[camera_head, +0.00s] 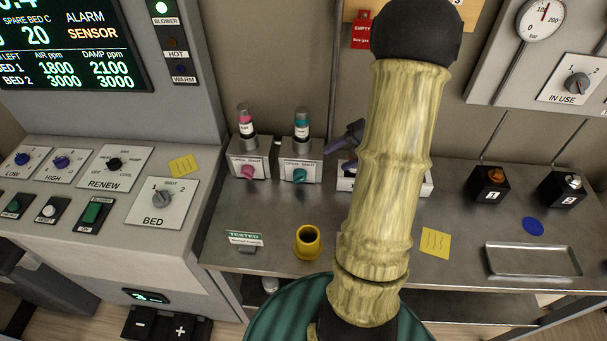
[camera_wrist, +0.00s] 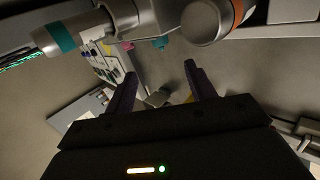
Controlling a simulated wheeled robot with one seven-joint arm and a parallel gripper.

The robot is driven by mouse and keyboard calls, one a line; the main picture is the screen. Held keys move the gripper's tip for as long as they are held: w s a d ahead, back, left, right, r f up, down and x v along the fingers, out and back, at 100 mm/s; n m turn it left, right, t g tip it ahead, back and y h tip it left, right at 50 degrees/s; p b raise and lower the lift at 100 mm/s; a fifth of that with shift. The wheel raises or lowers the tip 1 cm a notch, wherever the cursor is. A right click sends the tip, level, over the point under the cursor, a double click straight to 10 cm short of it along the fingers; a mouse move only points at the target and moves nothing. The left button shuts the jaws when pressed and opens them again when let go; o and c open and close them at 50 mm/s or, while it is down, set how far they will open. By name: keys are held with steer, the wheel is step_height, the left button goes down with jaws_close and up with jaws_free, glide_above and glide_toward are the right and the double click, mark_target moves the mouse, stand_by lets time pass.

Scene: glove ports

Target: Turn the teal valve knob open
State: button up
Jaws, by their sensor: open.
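The teal valve knob (camera_head: 299,175) is on the front of a small grey box on the bench, below an upright cylinder with a teal band (camera_head: 301,130). A small teal piece (camera_wrist: 160,43), likely this knob, shows near the top of the wrist view. My gripper (camera_head: 340,138) is right of the teal box in the head view, higher in the picture than the knob and apart from it. Its two dark purple fingers (camera_wrist: 160,69) are spread in the wrist view, with nothing held between them. My sleeved arm hides part of the bench behind it.
A matching box with a pink knob (camera_head: 248,172) stands just left. A white tray (camera_head: 425,187) is partly behind my arm. A yellow cup (camera_head: 307,242) and a green-white sign (camera_head: 245,239) are in front. Bench between knob and cup is clear.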

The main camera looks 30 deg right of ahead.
mark_target(303, 175)
steer(key=x, duration=1.4)
steer(key=shift+r, duration=0.1)
steer(key=shift+c, duration=0.2)
steer(key=c, duration=0.9)
